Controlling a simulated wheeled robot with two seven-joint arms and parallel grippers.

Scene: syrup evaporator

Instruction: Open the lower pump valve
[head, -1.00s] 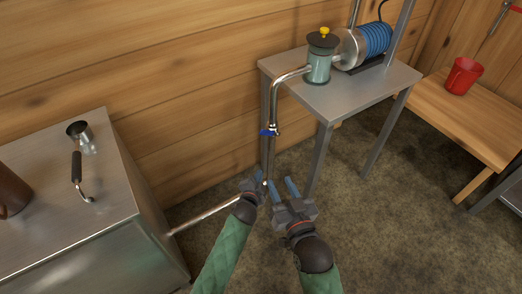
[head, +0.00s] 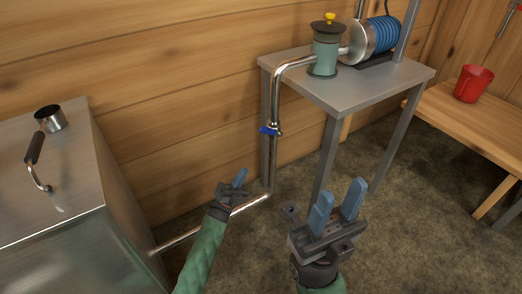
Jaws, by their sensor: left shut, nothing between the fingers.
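The lower pump valve shows a small blue handle (head: 268,130) on the vertical steel pipe (head: 273,103), below the table top. My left gripper (head: 240,177) is shut and empty, below and a little left of the blue handle, apart from it. My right gripper (head: 337,202) is open and empty, with its two blue fingers pointing up, lower and to the right of the valve. The pump (head: 327,55), with a green body and yellow knob, stands on the metal table above.
The metal table (head: 385,90) stands at upper right, its front leg (head: 327,150) right of the pipe. A low pipe (head: 190,236) runs left to a steel tank (head: 60,190). A red mug (head: 472,84) sits on a wooden bench (head: 460,125).

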